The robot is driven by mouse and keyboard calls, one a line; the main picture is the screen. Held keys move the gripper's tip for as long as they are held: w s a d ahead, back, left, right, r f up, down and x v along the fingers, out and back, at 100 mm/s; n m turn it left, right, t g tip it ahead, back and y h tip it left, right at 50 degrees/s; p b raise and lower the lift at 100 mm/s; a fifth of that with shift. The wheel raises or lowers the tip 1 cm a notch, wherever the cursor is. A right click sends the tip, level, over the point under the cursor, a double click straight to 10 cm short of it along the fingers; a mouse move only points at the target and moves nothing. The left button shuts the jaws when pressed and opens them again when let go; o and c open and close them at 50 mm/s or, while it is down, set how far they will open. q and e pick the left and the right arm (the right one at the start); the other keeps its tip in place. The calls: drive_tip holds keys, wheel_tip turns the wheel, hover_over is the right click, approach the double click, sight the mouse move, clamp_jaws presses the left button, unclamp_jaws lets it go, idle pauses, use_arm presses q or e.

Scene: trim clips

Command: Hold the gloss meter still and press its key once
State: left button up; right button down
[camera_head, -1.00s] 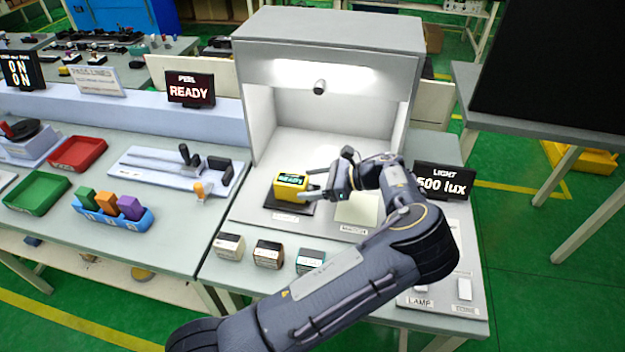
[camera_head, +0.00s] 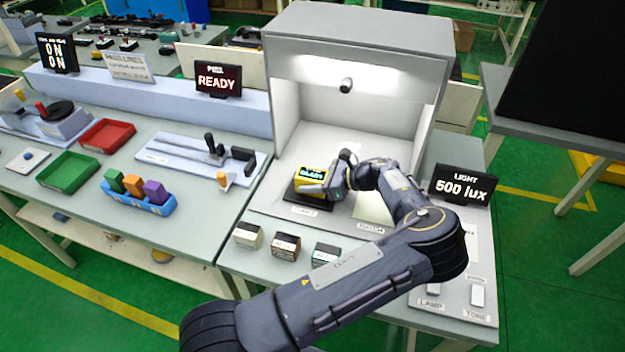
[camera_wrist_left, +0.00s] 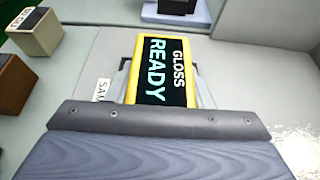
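The gloss meter (camera_head: 311,177) is a yellow block with a dark screen. It sits on a dark pad in the light booth. In the left wrist view the meter (camera_wrist_left: 163,75) reads "GLOSS READY" and lies between the two fingers (camera_wrist_left: 160,85), one along each side. I cannot tell whether they press on it or stand just clear. The key is not clearly visible. My right gripper is not in view.
The light booth (camera_head: 357,35) surrounds the meter at the back and sides. Several small sample blocks (camera_head: 286,246) stand along the table's front. A "500 lux" display (camera_head: 462,187) is at right. The "READY" display (camera_head: 218,79) and trays (camera_head: 68,172) are on the left bench.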

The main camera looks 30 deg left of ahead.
use_arm(q)
drive_tip(key=c, duration=0.5)
idle(1.7)
